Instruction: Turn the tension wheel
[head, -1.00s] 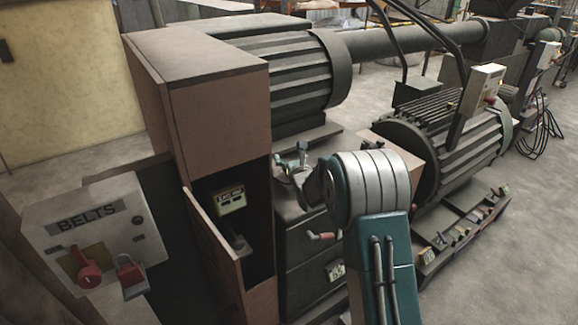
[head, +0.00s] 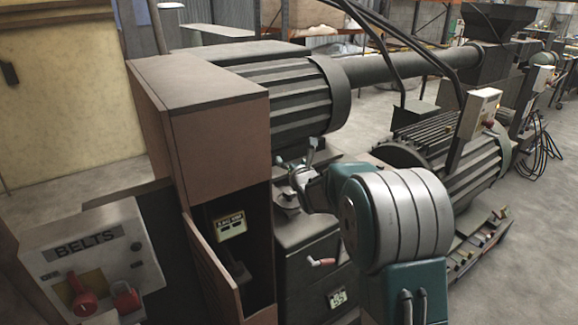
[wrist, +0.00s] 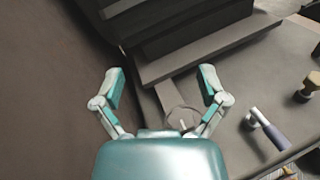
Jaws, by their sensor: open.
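My gripper (head: 300,160) is open, its fingers pointing at the top of the dark machine cabinet beside the ribbed motor; it also shows in the wrist view (wrist: 159,75) with its two teal fingers spread and nothing between the tips. A thin round ring, seemingly the tension wheel (wrist: 183,108), lies on the cabinet top close to the right finger's base in the wrist view. My gripper's body partly covers its lower side. Whether a finger touches it I cannot tell. In the head view the wheel is small and hard to make out among my fingers.
A ribbed motor (head: 300,95) rises behind my gripper. A brown cabinet (head: 215,130) stands left. A red-handled crank (head: 322,262) sticks out in front.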

